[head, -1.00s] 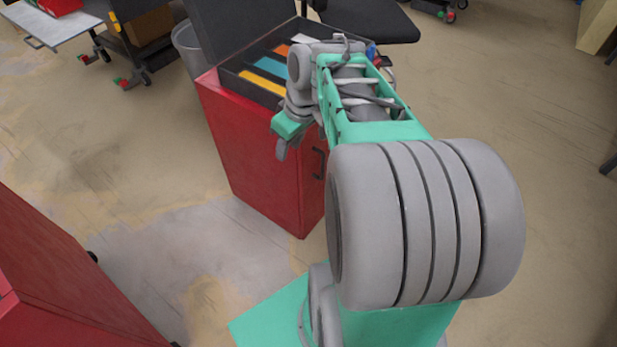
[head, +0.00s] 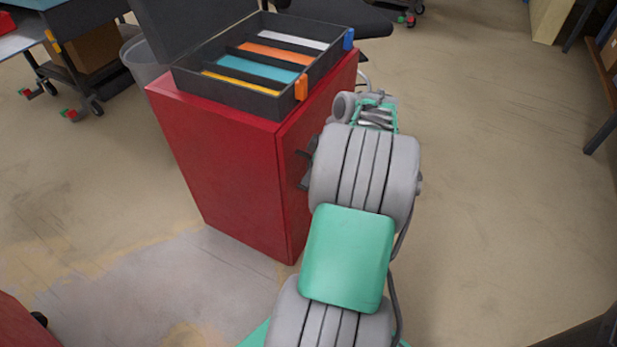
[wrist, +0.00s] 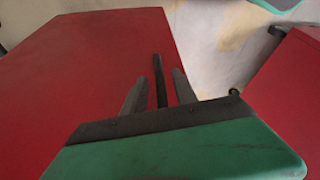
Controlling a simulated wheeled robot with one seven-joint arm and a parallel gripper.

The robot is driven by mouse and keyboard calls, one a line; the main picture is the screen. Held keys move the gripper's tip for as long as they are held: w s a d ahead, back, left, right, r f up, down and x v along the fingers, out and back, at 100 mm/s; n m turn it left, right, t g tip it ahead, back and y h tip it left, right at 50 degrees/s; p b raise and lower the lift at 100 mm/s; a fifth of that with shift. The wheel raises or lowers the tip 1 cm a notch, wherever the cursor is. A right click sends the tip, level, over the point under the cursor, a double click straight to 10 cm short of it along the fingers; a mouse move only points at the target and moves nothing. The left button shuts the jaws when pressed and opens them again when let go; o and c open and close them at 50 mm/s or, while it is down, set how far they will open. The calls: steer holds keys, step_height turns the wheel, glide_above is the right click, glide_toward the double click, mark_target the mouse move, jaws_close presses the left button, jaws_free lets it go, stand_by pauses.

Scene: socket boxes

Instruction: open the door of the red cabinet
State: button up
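The red cabinet (head: 205,155) stands left of my arm in the head view, and its door is closed. The door face (wrist: 90,60) fills the left of the wrist view. A dark bar handle (wrist: 159,78) stands out on it. My gripper (wrist: 161,72) is open, with one finger on each side of the handle and gaps showing on both sides. I cannot tell how deep the handle sits between the fingers. In the head view, my arm partly hides the door and the gripper, and only dark parts show at the door.
An open black case (head: 250,100) with coloured compartments sits on top of the cabinet. Another red cabinet (head: 22,325) is at the lower left. A grey bin (head: 143,62) stands behind. The floor (head: 500,150) to the right is clear.

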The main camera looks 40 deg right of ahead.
steer(key=shift+w+a+f, duration=0.1)
steer(key=shift+w+f, duration=0.1)
steer(key=shift+f, duration=0.4)
steer(key=shift+c, duration=0.5)
jaws_close()
stand_by(0.5)
